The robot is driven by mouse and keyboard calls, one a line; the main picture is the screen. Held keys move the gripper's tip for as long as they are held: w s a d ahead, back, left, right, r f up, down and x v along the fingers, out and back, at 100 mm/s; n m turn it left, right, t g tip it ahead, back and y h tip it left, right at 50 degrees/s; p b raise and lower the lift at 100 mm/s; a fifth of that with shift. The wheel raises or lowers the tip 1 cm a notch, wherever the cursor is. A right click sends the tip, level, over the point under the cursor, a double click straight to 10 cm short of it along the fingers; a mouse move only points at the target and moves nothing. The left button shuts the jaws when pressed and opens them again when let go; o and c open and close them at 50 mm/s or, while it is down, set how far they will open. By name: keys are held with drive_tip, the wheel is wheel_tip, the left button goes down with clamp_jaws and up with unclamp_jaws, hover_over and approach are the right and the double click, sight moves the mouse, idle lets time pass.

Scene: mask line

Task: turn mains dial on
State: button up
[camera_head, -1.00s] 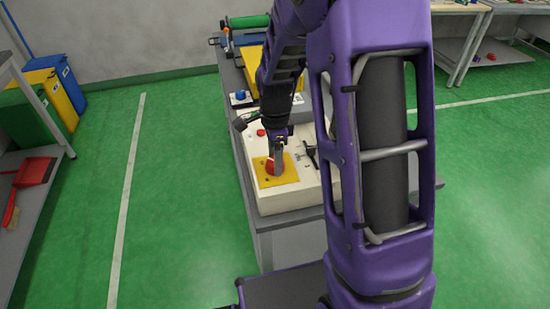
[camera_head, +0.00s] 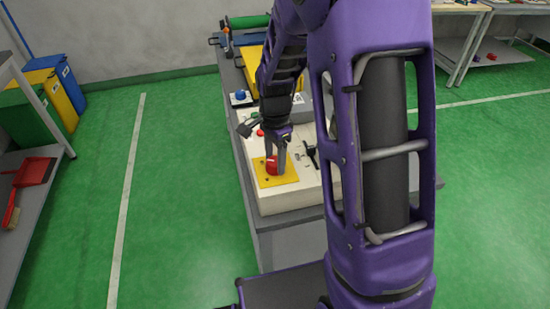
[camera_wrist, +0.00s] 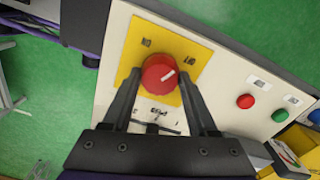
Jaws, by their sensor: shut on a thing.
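The mains dial is a round red knob (camera_wrist: 159,74) with a white pointer mark, on a yellow plate (camera_wrist: 190,47) of a cream control panel (camera_wrist: 235,72). In the wrist view its pointer is slanted toward the upper right of the picture. The dial also shows in the head view (camera_head: 271,165) on the yellow plate, partly behind a finger. My gripper (camera_wrist: 160,82) is shut on the dial, with one finger on each side of it. Small labels on the plate are too small to read.
A red button (camera_wrist: 245,101) and a green button (camera_wrist: 279,115) sit on the same panel. A black handle (camera_head: 311,153) stands right of the plate. A blue button (camera_head: 240,95) is farther back on the bench.

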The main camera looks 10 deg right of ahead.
sight(275, 161)
drive_tip(key=n, duration=1.1)
drive_tip(key=shift+n, duration=1.7)
drive_tip(key=o, duration=1.4)
wheel_tip(275, 161, up, 18)
drive_tip(key=shift+f+p, duration=0.25)
drive_tip(key=shift+p, duration=0.5)
